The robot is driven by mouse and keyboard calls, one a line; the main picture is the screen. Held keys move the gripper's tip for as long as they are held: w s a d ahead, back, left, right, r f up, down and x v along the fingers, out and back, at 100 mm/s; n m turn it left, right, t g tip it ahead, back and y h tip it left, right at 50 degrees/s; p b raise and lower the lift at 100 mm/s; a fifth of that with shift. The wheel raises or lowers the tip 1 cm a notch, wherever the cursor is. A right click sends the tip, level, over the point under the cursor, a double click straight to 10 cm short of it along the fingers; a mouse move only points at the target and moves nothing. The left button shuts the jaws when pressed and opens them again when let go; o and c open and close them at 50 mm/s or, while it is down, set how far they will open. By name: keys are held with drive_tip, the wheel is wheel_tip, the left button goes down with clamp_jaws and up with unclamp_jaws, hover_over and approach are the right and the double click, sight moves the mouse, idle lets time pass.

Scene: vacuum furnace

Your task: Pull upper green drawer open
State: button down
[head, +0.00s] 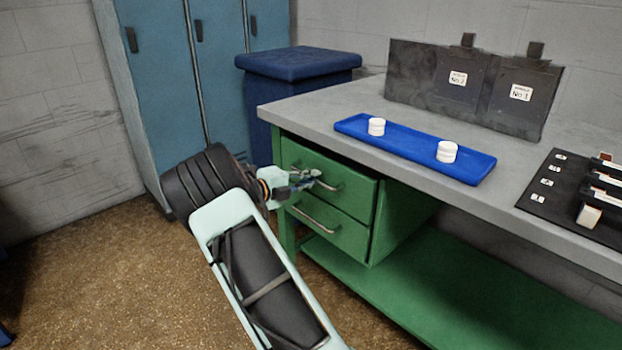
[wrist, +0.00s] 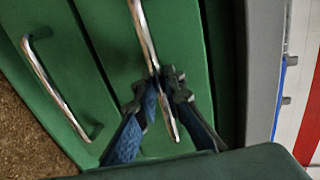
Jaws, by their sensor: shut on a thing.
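The upper green drawer (head: 355,187) is in the bench's left side in the head view, under the worktop. Its front looks about flush with the lower drawer, so I see no clear opening. Its metal handle (wrist: 146,40) runs between my fingers in the wrist view. My gripper (head: 312,176) is at this handle, with its fingers (wrist: 160,85) shut on the bar. The lower drawer (head: 330,228) has its own handle (wrist: 58,85), which is free. Part of the upper handle is hidden behind my fingers.
The grey worktop (head: 330,112) overhangs the drawers. On it are a blue tray (head: 410,150) with two white round pieces, dark panels (head: 460,85) and a black board (head: 560,190). A dark blue bin (head: 300,65) and blue lockers (head: 165,60) stand behind.

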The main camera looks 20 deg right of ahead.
drive_tip(key=f+p+v, duration=0.2)
drive_tip(key=p+v, duration=0.2)
drive_tip(key=v, duration=0.6)
drive_tip(key=a+f+p+v, duration=0.1)
drive_tip(key=p+v, duration=0.3)
drive_tip(key=v, duration=0.7)
drive_tip(key=f+p+v, duration=0.3)
drive_tip(key=p+v, duration=0.1)
drive_tip(key=v, duration=0.7)
drive_tip(key=shift+s+a+f+p, duration=0.2)
drive_tip(key=shift+a+f+p, duration=0.05)
drive_tip(key=shift+f+p, duration=0.15)
drive_tip(key=c, duration=2)
unclamp_jaws()
drive_tip(key=shift+c, duration=0.2)
drive_tip(key=shift+a, duration=0.1)
